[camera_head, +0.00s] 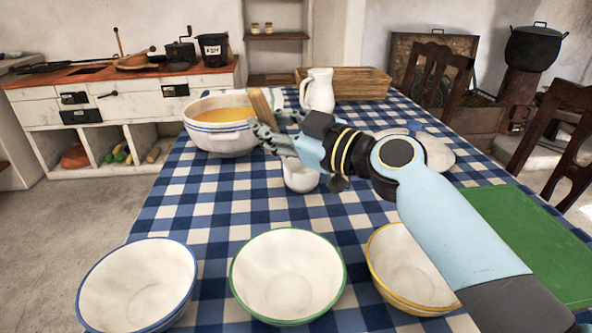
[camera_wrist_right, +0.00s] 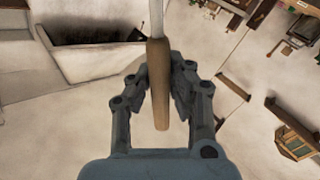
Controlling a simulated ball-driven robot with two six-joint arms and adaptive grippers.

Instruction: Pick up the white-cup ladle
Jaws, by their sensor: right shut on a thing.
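The white-cup ladle has a wooden handle (camera_head: 262,108) that tilts up beside the soup pot in the head view. A white cup (camera_head: 300,178), in line with the handle, shows below my right gripper (camera_head: 270,138) and looks like the ladle's cup. My gripper hides the part between them, and I cannot tell whether the cup touches the cloth. In the right wrist view the gripper (camera_wrist_right: 172,88) is shut on the wooden handle (camera_wrist_right: 159,105), with a pale shaft (camera_wrist_right: 156,18) beyond it. My left gripper is not in view.
A white pot of orange soup (camera_head: 222,140) stands left of the gripper. A white jug (camera_head: 318,90) and wooden tray (camera_head: 350,82) are behind. Bowls rimmed blue (camera_head: 138,285), green (camera_head: 287,275) and yellow (camera_head: 405,270) line the front. A green board (camera_head: 530,240) lies right.

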